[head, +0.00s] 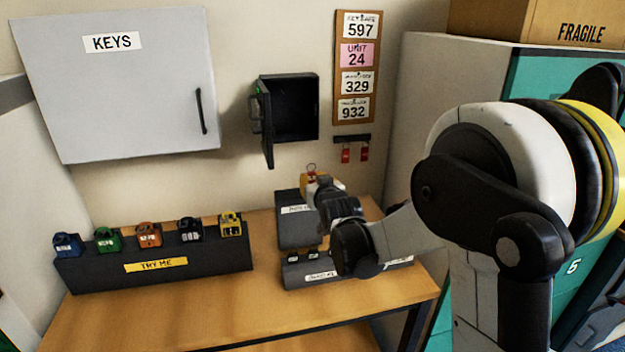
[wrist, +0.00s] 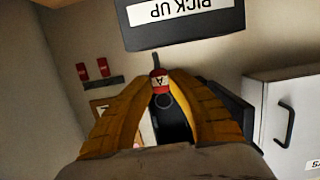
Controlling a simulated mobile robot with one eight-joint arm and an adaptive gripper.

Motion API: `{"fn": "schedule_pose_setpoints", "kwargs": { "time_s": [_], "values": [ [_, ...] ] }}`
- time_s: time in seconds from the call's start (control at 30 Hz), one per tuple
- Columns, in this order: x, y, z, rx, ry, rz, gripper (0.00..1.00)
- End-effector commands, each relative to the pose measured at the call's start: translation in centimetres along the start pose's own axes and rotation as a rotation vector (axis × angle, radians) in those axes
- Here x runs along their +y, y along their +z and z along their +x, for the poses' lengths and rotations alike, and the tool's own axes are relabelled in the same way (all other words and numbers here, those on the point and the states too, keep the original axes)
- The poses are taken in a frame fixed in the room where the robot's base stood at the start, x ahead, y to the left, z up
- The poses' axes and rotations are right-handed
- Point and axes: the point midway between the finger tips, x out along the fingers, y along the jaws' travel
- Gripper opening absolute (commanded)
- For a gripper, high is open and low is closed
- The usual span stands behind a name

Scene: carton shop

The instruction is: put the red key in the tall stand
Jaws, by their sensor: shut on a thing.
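My gripper (head: 313,187) is shut on the red key (wrist: 160,84), which sits between the yellow fingertips in the wrist view. The key has a red head with a pale letter mark, a ring hanging from it and a thin grey shaft pointing toward a dark stand. This dark stand (head: 288,230) seems to be the tall one; it is on the bench beside and below my gripper. Its white PICK UP label (wrist: 184,8) shows upside down in the wrist view. The key appears apart from it. My arm hides part of the stand in the head view.
A low dark stand (head: 300,278) is in front. A long TRY ME stand (head: 90,273) with several coloured padlocks is at left. An open black box (head: 293,108), a grey KEYS cabinet (head: 120,90) and two hanging red tags (head: 346,155) are on the wall. The front bench (head: 200,315) is clear.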

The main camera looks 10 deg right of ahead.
Motion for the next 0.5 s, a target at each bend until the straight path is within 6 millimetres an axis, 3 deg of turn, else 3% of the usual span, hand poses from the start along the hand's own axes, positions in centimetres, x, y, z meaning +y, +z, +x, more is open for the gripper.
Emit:
{"fn": "schedule_pose_setpoints", "kwargs": {
  "time_s": [0.5],
  "values": [
    [0.00, 0.88, 0.17, 0.000, 0.000, 0.000, 0.04]
  ]
}}
